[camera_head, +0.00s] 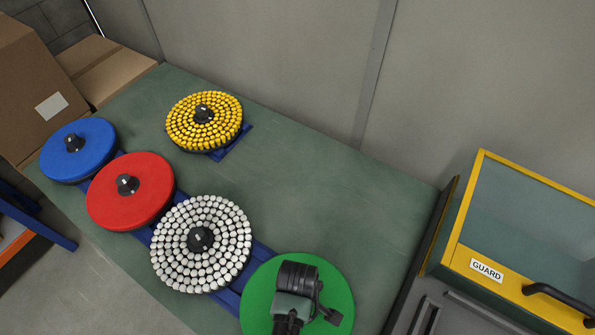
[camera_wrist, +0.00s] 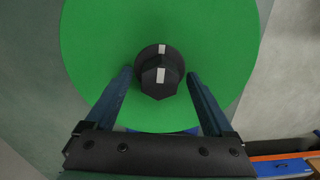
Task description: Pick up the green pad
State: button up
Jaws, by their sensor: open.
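The green pad (camera_head: 257,289) is a flat round disc at the right end of a row on the table. It also fills much of the wrist view (camera_wrist: 100,45), with a black knob (camera_wrist: 159,70) marked by a white stripe at its centre. My gripper (camera_wrist: 160,78) is open, with one blue finger on each side of the knob and a visible gap to each. In the head view my gripper and wrist are over the pad and hide its centre and knob.
A blue pad (camera_head: 90,150), a red pad (camera_head: 150,200) and a white studded disc (camera_head: 180,258) share the row on a blue rail. A yellow studded disc (camera_head: 180,115) sits behind. A yellow-framed guard box (camera_head: 455,222) stands at the right. The back right of the green table (camera_head: 330,190) is clear.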

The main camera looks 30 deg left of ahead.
jog(key=shift+f, duration=0.2)
grip_shut()
dwell(0.3)
jog(key=shift+w+r, duration=0.1)
